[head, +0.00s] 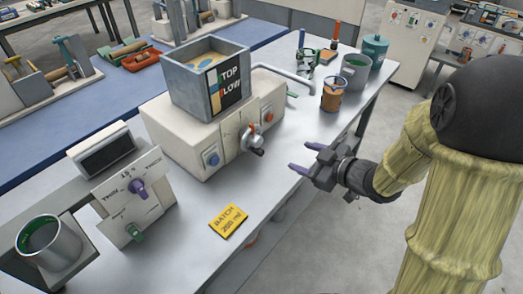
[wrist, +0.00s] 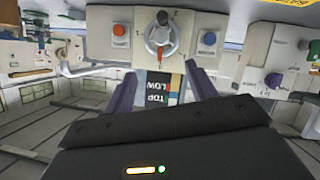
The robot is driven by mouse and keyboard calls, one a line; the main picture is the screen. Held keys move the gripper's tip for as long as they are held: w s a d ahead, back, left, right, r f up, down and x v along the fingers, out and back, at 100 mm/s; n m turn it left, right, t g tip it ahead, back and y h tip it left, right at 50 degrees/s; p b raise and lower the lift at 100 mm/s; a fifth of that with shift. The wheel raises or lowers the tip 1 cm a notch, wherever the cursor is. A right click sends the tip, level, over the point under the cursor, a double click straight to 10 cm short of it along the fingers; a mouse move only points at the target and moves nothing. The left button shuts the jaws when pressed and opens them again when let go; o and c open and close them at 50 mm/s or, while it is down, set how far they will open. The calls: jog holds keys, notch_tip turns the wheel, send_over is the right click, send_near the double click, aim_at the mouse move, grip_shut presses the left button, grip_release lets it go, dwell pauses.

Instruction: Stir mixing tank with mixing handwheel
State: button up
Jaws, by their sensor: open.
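The mixing tank (head: 190,95) is an open grey square box with a "TOP / LOW" label, on top of a cream machine. Some tan and blue material shows inside it. The mixing handwheel (head: 250,138), a small metal wheel with a dark knob, is on the machine's front between a blue and a red button. In the wrist view, which is upside down, the handwheel (wrist: 160,40) is ahead, between and beyond the fingers. My gripper (head: 308,158), with purple fingertips, is open and empty, to the right of the handwheel and apart from it. No contact shows.
A bent pipe (head: 288,71) runs right from the machine above the bench. A brown-filled cup (head: 331,98) stands near its end. A yellow batch card (head: 229,220) lies in front. A panel with a purple knob (head: 137,188) and a metal cup (head: 50,245) are at left.

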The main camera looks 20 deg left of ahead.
aim_at(259, 142)
jog(key=shift+s+a, duration=0.1)
jog(key=x, duration=1.7)
jog(key=shift+a, duration=0.2)
jog(key=c, duration=1)
